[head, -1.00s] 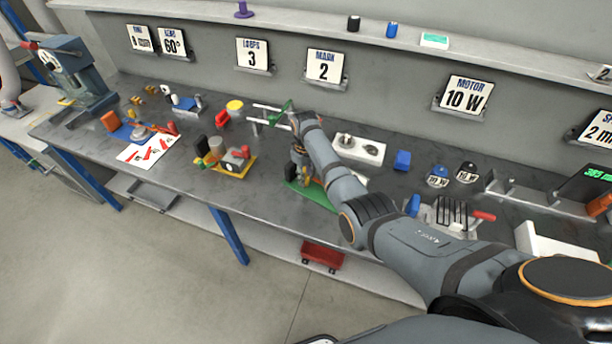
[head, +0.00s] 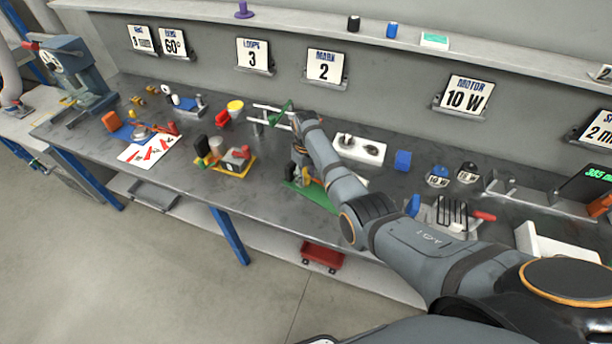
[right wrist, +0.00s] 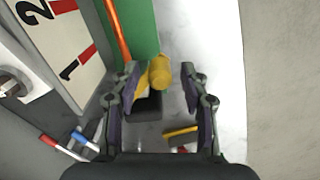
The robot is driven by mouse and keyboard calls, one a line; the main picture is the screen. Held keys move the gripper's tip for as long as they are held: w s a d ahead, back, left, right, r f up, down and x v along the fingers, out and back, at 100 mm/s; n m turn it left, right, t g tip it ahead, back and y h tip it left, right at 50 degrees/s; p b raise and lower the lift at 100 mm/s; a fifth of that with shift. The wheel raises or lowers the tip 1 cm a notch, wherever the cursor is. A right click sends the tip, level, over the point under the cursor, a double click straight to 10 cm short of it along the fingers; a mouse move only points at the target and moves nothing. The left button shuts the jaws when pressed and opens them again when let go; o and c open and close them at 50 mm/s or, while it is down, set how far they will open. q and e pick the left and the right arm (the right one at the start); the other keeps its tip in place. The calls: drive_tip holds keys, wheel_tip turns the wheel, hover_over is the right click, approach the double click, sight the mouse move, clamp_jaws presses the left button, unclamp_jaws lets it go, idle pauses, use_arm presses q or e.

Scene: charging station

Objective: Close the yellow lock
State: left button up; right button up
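A yellow rounded piece, which appears to be the yellow lock (right wrist: 160,72), shows in the right wrist view beside a green plate (right wrist: 142,28). A black block (right wrist: 147,106) sits just below it in the picture. My right gripper (right wrist: 160,82) is open, with one finger on each side of the yellow piece; I cannot tell whether they touch it. In the head view my right gripper (head: 299,168) reaches down over the green plate (head: 318,196) and hides most of the fixture. My left gripper is not in view.
A yellow tray (head: 239,168) with parts lies left of the green plate. A green-ended rail stand (head: 268,117) is behind, and a white tray (head: 366,158) is to its right. A numbered card (right wrist: 62,50) shows beside my gripper.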

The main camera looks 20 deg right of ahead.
sight(306, 175)
wheel_tip(306, 175, up, 12)
idle(0.6)
drive_tip(key=shift+c, duration=0.3)
